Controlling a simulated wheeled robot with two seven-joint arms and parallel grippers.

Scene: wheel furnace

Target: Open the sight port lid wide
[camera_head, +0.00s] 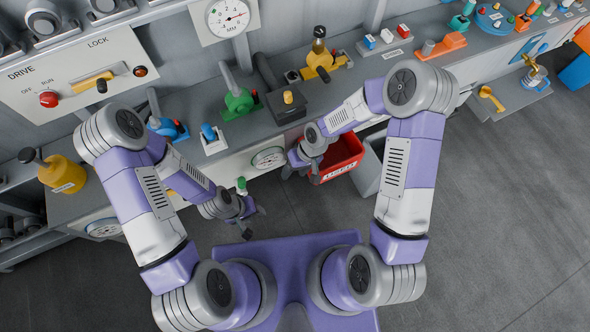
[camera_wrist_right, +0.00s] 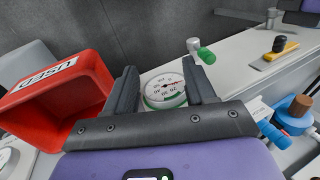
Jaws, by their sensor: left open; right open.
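I cannot tell for certain which part is the sight port lid. A dark square block with a yellow knob (camera_head: 287,100) stands on the bench, with a black lever behind it. My right gripper (camera_head: 301,173) is open and empty in front of the bench, beside the red bin. In the right wrist view its spread fingers (camera_wrist_right: 163,88) frame a round dial gauge (camera_wrist_right: 164,92), with nothing held. My left gripper (camera_head: 254,220) is open and empty, low in front of the bench, near a green-handled valve (camera_head: 241,186). This valve also shows in the right wrist view (camera_wrist_right: 205,54).
A red bin (camera_head: 344,158) labelled USED hangs at the bench front, with a grey bin (camera_head: 368,168) beside it. A green lever (camera_head: 238,101), a yellow valve (camera_head: 321,64) and blue knobs crowd the bench top. Open floor (camera_head: 480,230) lies to the right.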

